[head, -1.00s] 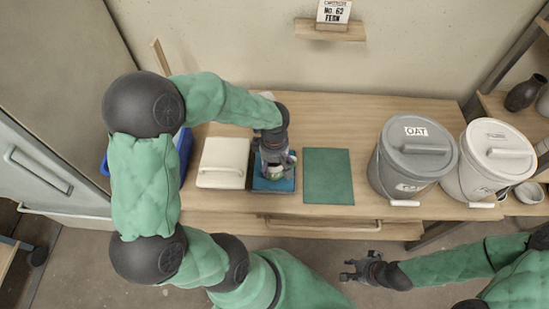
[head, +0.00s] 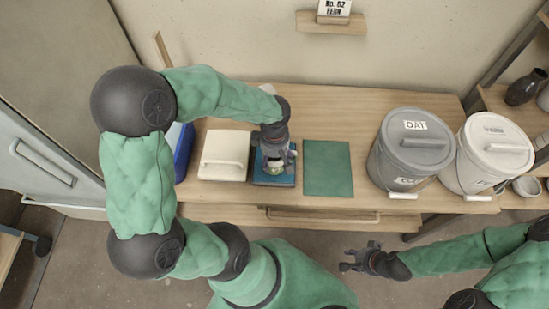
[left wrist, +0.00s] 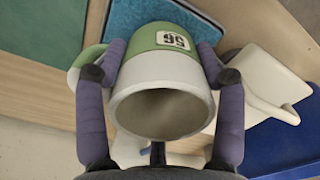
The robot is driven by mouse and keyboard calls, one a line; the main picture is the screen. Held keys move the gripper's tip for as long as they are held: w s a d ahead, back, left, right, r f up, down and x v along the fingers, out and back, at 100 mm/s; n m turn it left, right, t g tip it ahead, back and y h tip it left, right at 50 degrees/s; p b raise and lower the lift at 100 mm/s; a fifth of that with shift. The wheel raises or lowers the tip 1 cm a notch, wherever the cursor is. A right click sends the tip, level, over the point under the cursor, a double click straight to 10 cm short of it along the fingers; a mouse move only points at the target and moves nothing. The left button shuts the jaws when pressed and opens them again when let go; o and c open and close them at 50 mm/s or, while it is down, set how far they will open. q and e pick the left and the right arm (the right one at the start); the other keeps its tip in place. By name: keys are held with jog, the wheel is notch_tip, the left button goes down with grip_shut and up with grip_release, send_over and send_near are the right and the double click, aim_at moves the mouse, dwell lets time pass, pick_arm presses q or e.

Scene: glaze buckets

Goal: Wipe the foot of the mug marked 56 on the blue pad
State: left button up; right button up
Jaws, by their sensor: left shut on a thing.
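The green and white mug (left wrist: 165,75), with its 56 label upside down in the left wrist view, is held in my left gripper (left wrist: 162,70). Its open mouth faces the wrist camera and its foot points toward the blue pad (left wrist: 122,25). In the head view my left gripper (head: 277,155) hangs over the blue pad (head: 265,179), and little of the mug (head: 279,169) shows below it. I cannot tell whether the foot touches the pad. My right gripper (head: 352,261) is empty and open in front of the table.
A cream lidded box (head: 222,157) stands left of the pad, with a blue bin (head: 184,150) beyond it. A flat green mat (head: 328,170) lies right of the pad. A grey bucket (head: 408,155) labelled OAT and a white bucket (head: 487,155) stand at the right.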

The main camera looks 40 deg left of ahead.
pick_arm(q)
jog(key=shift+r+p, duration=1.5)
jog(key=shift+r, duration=0.95)
